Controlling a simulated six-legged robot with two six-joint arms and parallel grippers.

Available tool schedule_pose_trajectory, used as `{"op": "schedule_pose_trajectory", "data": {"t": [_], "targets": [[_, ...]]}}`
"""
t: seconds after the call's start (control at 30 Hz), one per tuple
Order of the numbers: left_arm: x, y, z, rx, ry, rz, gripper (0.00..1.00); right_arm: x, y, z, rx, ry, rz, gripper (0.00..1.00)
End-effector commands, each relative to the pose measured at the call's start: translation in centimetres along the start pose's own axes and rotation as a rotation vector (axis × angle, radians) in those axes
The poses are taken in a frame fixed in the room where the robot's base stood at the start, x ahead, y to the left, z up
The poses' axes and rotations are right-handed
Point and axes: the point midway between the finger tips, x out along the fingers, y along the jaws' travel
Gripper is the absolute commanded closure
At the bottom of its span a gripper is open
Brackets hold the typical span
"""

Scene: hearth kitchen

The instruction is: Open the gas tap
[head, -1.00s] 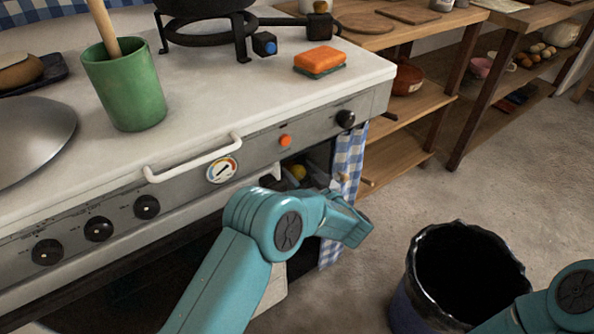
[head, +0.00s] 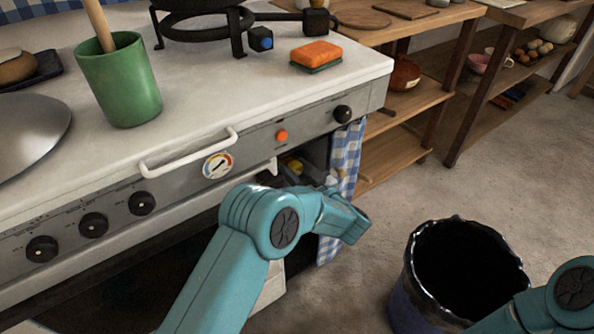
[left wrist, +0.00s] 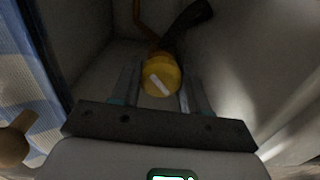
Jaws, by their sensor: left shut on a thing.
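The gas tap is a round yellow knob (left wrist: 161,75) with a white diagonal mark on its face, inside the cupboard at the stove's right end. In the head view the yellow tap (head: 294,166) is small and partly hidden in the shaded opening. My left gripper (left wrist: 160,88) reaches into the cupboard and is shut on the knob, one finger on each side of it. In the head view my left wrist hides much of the gripper. My right gripper is out of view; only part of my right arm shows at the lower right.
A blue checked curtain (head: 345,165) hangs at the right of the opening, and also shows in the left wrist view (left wrist: 30,75). A dark hose (left wrist: 186,27) runs behind the tap. A dark bucket (head: 405,295) stands on the floor at right.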

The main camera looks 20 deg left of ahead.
Motion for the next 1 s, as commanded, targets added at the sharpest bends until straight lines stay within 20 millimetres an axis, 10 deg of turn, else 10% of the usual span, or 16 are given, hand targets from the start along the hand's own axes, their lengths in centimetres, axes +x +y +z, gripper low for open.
{"op": "schedule_pose_trajectory", "data": {"t": [1.0], "targets": [[0.3, -0.3, -0.3, -0.796, 0.011, -0.002, 0.86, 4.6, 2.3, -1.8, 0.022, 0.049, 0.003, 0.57]]}}
